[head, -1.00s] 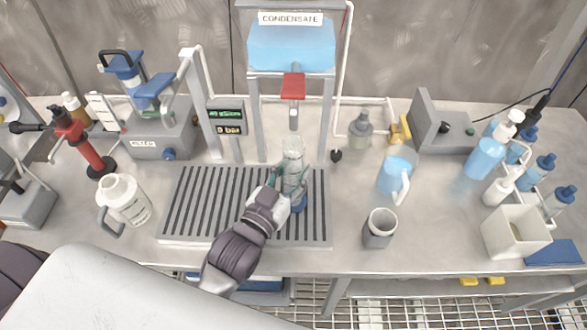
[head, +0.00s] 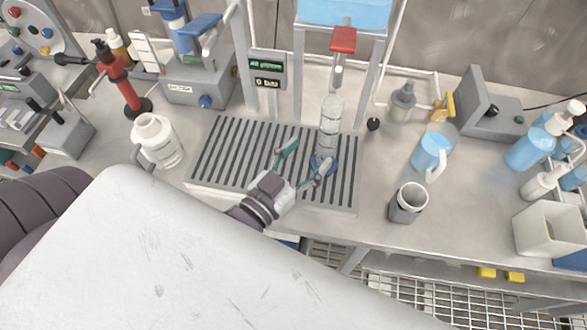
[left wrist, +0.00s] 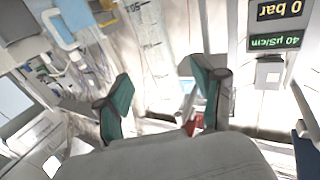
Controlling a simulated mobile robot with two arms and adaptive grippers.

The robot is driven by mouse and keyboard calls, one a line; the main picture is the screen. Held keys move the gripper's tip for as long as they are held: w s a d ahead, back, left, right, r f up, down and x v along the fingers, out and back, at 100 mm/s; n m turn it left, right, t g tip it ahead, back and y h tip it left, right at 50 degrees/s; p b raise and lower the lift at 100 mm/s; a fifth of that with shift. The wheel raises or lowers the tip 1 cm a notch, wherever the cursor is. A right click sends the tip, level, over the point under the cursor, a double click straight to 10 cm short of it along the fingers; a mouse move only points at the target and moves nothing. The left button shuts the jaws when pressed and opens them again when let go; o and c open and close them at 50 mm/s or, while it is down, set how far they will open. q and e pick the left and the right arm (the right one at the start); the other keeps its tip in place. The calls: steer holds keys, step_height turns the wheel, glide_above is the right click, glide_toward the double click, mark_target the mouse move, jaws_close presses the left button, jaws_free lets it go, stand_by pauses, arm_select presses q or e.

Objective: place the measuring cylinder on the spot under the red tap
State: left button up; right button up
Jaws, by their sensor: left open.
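The clear measuring cylinder (head: 330,127) stands upright on the slotted drain grate (head: 228,160), its blue base partly hidden by a finger. The red tap (head: 343,40) is above it, its spout ending just over the cylinder's mouth. My left gripper (head: 309,155) is open and empty, low over the grate, to the left and front of the cylinder. Its right fingertip overlaps the base in the picture; I cannot tell whether they touch. My right gripper is not in view.
A white jug (head: 157,140) stands left of the grate. A grey beaker (head: 407,203) and a blue jug (head: 432,150) stand to the right. Posts flank the tap behind the grate, one carrying displays (head: 267,68). The grate's left half is clear.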

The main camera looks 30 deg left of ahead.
arm_select(q)
steer(key=s, duration=0.4)
steer(key=shift+s+a+b, duration=0.15)
steer(key=shift+a+b, duration=0.15)
steer(key=shift+a, duration=0.1)
